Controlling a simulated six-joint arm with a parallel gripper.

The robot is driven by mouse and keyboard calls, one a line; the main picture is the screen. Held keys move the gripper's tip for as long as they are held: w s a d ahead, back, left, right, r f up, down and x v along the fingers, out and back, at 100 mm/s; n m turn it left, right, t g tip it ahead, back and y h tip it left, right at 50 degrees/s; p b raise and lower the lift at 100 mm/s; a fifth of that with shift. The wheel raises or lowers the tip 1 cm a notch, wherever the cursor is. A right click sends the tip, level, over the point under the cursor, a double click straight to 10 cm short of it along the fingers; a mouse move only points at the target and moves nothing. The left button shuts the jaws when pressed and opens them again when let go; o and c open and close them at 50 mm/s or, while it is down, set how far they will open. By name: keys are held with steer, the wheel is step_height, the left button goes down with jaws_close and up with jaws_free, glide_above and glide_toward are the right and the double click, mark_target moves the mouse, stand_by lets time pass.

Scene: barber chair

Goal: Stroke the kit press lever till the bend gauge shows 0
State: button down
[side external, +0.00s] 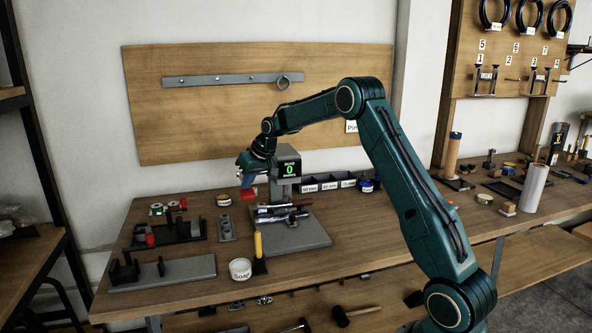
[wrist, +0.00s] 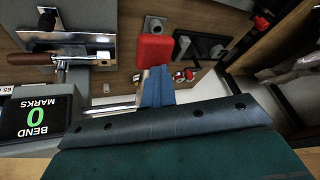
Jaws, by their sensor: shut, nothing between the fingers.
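The kit press (side external: 286,190) stands on a grey base plate on the bench. Its bend gauge (side external: 289,168) shows a green 0; in the wrist view the gauge (wrist: 37,118) reads "BEND 0 MARKS". The lever's red grip (side external: 248,194) sticks out left of the press and also shows in the wrist view (wrist: 154,51). My gripper (side external: 243,178) is shut and empty, its blue fingertips (wrist: 156,86) right at the red grip. I cannot tell whether they touch it. Metal bars (side external: 280,211) lie on the press base.
Black fixtures (side external: 178,230) and a grey plate (side external: 190,270) stand left of the press. A yellow-handled tool (side external: 258,246) and a white labelled tub (side external: 240,269) are at the front edge. Labelled dark bins (side external: 335,183) stand behind, right of the press.

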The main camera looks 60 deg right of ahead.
steer(key=shift+f, duration=0.6)
steer(key=shift+r, duration=0.1)
steer(key=shift+w+d+r, duration=0.15)
steer(key=shift+r, duration=1.2)
steer(key=shift+w+d+r, duration=0.1)
steer(key=shift+d+r, duration=0.05)
steer(key=shift+r, duration=1.2)
steer(key=shift+r, duration=0.1)
steer(key=r, duration=0.2)
steer(key=d+r, duration=0.1)
steer(key=w+r, duration=0.1)
steer(key=r, duration=0.1)
steer(key=shift+w+d+r, duration=0.1)
steer(key=shift+d+r, duration=0.05)
steer(key=shift+r, duration=0.15)
